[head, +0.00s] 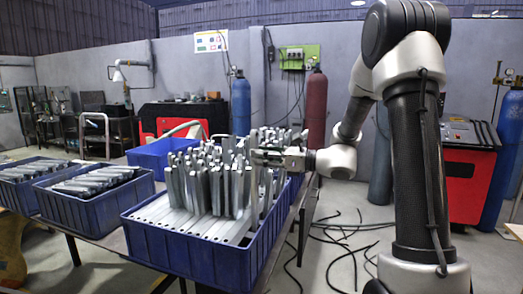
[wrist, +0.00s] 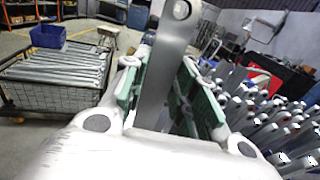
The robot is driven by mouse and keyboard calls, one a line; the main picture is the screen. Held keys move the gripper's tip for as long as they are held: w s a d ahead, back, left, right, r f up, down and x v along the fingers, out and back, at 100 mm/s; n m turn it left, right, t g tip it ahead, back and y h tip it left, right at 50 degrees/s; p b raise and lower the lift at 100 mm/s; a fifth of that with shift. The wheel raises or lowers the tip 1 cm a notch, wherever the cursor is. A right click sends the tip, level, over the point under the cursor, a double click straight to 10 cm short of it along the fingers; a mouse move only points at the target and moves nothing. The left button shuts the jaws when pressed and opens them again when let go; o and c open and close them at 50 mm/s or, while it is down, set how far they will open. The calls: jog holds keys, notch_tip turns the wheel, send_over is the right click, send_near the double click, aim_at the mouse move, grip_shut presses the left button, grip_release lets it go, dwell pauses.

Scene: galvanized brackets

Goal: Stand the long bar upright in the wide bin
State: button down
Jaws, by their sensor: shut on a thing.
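My gripper (head: 268,157) is over the right rear part of the wide blue bin (head: 190,258), level with the tops of the upright bars. In the wrist view its green-padded fingers are shut on a long flat grey bar (wrist: 168,70) with a round hole near its visible end. The bar stands out lengthwise between the fingers. Its other end is hidden by the gripper body. The wide bin holds many upright galvanized bars (head: 205,185) packed together, with more bars lying flat beneath them at the front. In the head view I cannot separate the held bar from the crowd.
Two blue bins of flat-lying bars (head: 95,208) (head: 38,172) stand to the left. A wire-sided cart (wrist: 60,82) with long bars shows in the wrist view. Cables (head: 345,235) lie on the floor at right. Gas cylinders (head: 315,105) and a red machine (head: 470,180) stand behind.

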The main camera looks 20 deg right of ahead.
aim_at(257, 187)
jog(key=shift+f, duration=5.3)
jog(key=c, duration=1.1)
grip_release()
jog(key=shift+o, duration=0.2)
jog(key=v, duration=1.2)
